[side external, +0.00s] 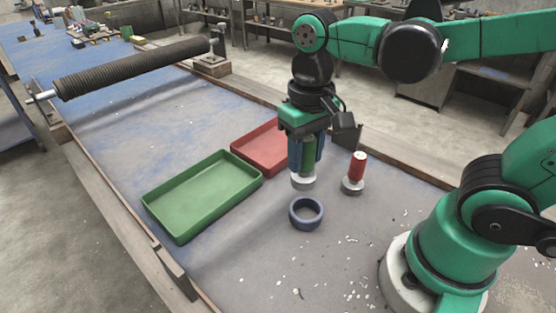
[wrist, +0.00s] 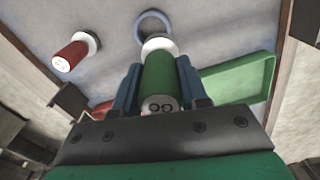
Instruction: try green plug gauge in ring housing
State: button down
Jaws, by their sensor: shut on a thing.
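The green plug gauge (side external: 308,153) is upright between the blue fingers of my gripper (side external: 307,155), its pale metal end pointing down. In the wrist view the gauge (wrist: 160,77) shows its green handle with "GO" on the near end, and my gripper (wrist: 160,88) is shut on it. The dark blue ring housing (side external: 306,213) lies flat on the table, its opening facing up. In the side external view it is nearer the camera than the gauge's lower end and apart from it. In the wrist view the ring (wrist: 141,24) is partly hidden behind the gauge's metal end.
A red plug gauge (side external: 357,167) stands upright on the table, right of my gripper. A green tray (side external: 165,215) and a red tray (side external: 243,153) are to the left. A mesh-covered roller (side external: 130,70) spans the table farther back. White flecks lie scattered at the front.

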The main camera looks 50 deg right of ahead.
aim_at(309, 181)
jog(key=shift+s+d+f+m, duration=0.15)
jog(key=shift+d+f+m, duration=0.15)
jog(key=shift+d+f, duration=0.4)
jog(key=shift+a+f, duration=0.1)
jog(key=shift+f, duration=2.5)
jog(key=shift+f, duration=1.45)
dwell(0.6)
jog(key=shift+r, duration=0.15)
dwell(0.4)
jog(key=shift+r, duration=3.35)
